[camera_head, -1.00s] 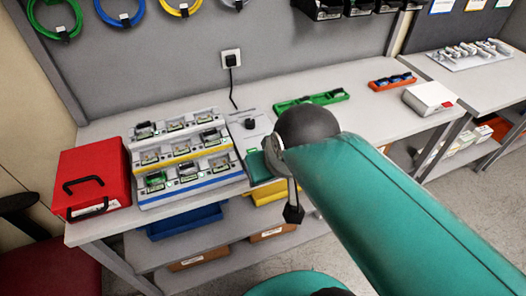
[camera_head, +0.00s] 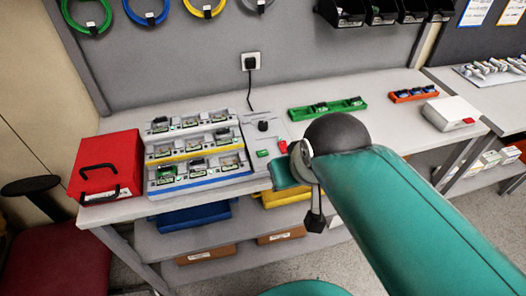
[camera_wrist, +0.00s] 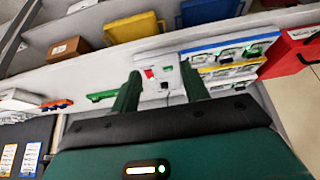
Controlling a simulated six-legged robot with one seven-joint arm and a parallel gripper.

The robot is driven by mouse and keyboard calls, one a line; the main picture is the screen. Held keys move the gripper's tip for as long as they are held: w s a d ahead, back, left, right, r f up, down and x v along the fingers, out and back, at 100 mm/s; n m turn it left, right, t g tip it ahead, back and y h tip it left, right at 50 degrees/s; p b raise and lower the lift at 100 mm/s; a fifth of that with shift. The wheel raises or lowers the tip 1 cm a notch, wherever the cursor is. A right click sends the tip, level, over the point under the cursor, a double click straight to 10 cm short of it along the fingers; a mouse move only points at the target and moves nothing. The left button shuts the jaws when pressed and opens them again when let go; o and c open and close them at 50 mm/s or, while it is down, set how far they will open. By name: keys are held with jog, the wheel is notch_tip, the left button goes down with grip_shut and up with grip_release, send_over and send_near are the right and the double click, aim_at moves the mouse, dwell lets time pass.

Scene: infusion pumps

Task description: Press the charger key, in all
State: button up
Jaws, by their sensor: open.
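The charger is a stepped rack (camera_head: 196,150) of several small slots on the bench, with white, yellow and blue edges. Small modules with green parts sit in its slots. A pale control panel (camera_head: 252,148) joins its right side, with a black knob (camera_head: 263,126), a green key (camera_head: 263,153) and a red part (camera_head: 282,146). In the wrist view the panel (camera_wrist: 158,88) shows between my fingers, with the red part (camera_wrist: 150,73) and green key (camera_wrist: 167,68). My gripper (camera_wrist: 160,71) is open and empty, apart from the panel. Key lettering is too small to read.
A red case (camera_head: 105,165) stands left of the rack. A green tray (camera_head: 328,108), an orange tray (camera_head: 413,94) and a white box (camera_head: 448,113) lie to the right. A cable hangs from the wall socket (camera_head: 250,62).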

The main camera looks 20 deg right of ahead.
jog(key=shift+w+a, duration=0.1)
jog(key=shift+a, duration=0.05)
grip_shut()
dwell(1.4)
